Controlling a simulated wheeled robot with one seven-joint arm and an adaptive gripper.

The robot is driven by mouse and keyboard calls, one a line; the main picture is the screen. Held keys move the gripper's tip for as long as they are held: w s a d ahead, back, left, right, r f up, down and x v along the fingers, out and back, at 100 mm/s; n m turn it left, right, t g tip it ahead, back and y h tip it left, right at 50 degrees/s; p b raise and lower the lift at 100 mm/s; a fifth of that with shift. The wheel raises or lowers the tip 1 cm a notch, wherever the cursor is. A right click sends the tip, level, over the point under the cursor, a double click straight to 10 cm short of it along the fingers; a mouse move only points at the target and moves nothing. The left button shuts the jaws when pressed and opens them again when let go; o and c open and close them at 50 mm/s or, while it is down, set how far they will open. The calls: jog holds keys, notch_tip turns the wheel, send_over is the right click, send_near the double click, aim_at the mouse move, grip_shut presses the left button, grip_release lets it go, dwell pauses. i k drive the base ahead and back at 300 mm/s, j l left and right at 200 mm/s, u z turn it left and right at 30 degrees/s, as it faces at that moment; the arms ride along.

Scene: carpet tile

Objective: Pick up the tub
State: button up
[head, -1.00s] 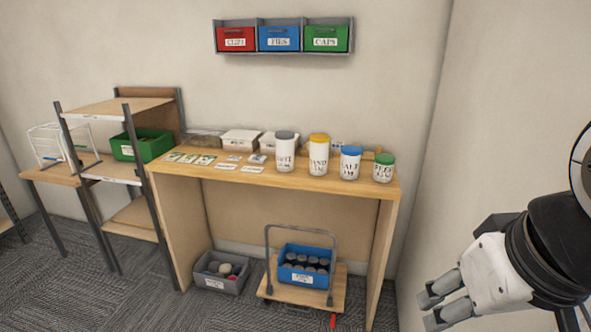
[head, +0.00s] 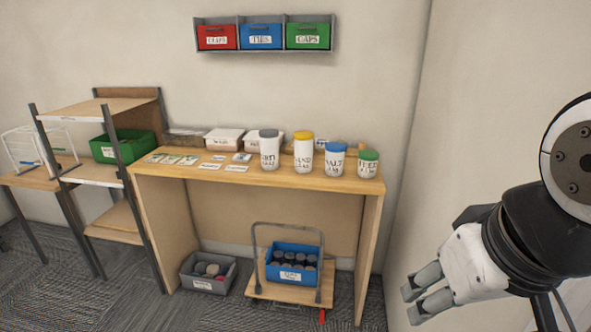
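Several lidded white tubs stand in a row on the right part of the wooden bench (head: 205,178). They are one with a grey lid (head: 269,154), one with a yellow lid (head: 303,156), one with a blue lid (head: 334,162) and one with a green lid (head: 368,166). Each has dark lettering, and I cannot tell which one the task means. My gripper (head: 411,303) is at the lower right, well apart from the tubs, holding nothing that I can see. Its two fingers lie close together; I cannot tell how far open they are.
White boxes (head: 223,139) and flat cards stand and lie left of the tubs. Below are a grey bin (head: 208,285) and a cart (head: 262,294) with a blue crate (head: 291,277). A shelf with a green bin (head: 128,150) is left. A wall (head: 450,120) closes the right.

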aim_at(303, 139)
jog(key=j+u, duration=0.15)
jog(key=j, duration=0.45)
jog(key=i+j+u, duration=0.2)
jog(key=i+j, duration=0.2)
jog(key=i+j+u, duration=0.45)
jog(key=i, duration=0.35)
jog(key=i+j+u, duration=0.2)
jog(key=i, duration=0.25)
jog(key=l+z, duration=0.2)
jog(key=z, duration=0.2)
jog(key=l+z, duration=0.5)
jog(key=z, duration=0.25)
jog(key=l+z, duration=0.35)
jog(key=k+j, duration=0.05)
jog(key=j, duration=0.05)
